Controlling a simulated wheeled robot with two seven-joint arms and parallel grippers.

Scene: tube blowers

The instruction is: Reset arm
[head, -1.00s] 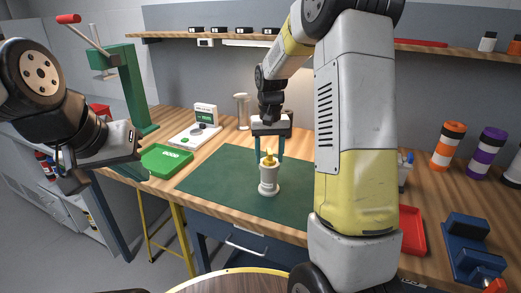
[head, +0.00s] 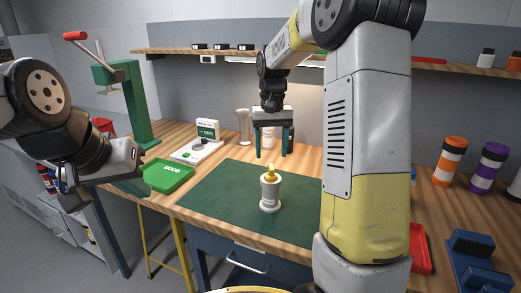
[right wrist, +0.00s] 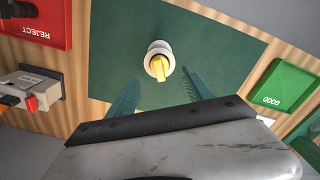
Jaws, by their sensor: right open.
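A white tube blower part (head: 270,193) with a yellow tip stands upright on the green mat (head: 225,195). It also shows in the right wrist view (right wrist: 159,62), seen from above. My right gripper (head: 273,152) is open, with its two teal fingers apart and nothing between them. In the head view it hangs behind and above the part, clear of it. The right wrist view shows its open fingers (right wrist: 160,95) either side of bare mat, apart from the part. My left gripper (head: 66,183) is at the far left, off the bench; its fingers are too small and turned to read.
A green GOOD tray (head: 167,176) lies left of the mat. A red REJECT tray (right wrist: 38,18) is on the other side. A green lever press (head: 128,100), a white gauge stand (head: 200,145) and a blue fixture (head: 470,260) stand on the bench. Orange and purple-banded bottles stand at right.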

